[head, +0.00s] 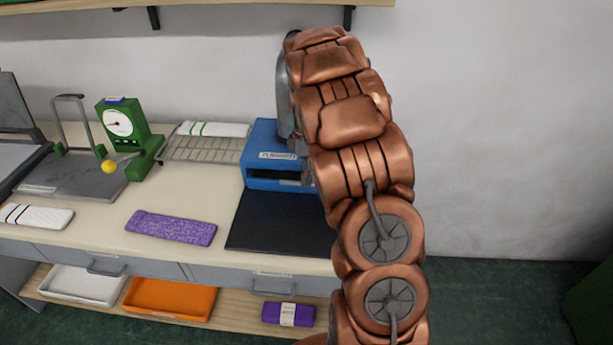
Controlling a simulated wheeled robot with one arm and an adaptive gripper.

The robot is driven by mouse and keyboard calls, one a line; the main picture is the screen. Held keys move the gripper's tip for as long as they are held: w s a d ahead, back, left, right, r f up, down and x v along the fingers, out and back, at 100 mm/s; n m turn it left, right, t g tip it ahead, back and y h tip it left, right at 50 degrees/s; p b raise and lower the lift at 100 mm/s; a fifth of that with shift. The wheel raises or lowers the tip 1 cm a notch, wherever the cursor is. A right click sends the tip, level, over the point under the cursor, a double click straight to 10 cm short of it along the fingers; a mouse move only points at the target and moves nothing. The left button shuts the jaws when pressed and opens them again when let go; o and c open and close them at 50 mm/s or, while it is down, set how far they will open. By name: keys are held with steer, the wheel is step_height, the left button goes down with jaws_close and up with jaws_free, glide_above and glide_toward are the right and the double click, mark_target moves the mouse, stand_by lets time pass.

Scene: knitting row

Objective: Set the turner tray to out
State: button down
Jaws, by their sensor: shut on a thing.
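The turner, a blue box (268,140) with a small white label, stands on the bench left of my arm. A dark slot (272,177) runs along its front, and its right side is hidden by my arm. A flat black panel (279,222) lies in front of the turner; I cannot tell whether it is the tray or a separate mat. My copper arm reaches up and over toward the turner's right side. My gripper's fingers are hidden behind the arm, so their contact with the tray does not show.
A purple knitted piece (171,227) lies left of the black panel. A wire rack (203,149), a green dial device (125,122) and a white striped piece (36,216) are further left. White (84,284) and orange (170,298) trays sit below. The wall side at right is clear.

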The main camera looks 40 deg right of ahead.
stand_by(0.4)
steer(key=s+a+b, duration=0.9)
steer(key=s+a, duration=0.5)
steer(key=s, duration=0.2)
steer(key=shift+b, duration=0.4)
steer(key=shift+s, duration=0.1)
steer(key=c, duration=1.2)
jaws_free()
steer(key=shift+v, duration=6)
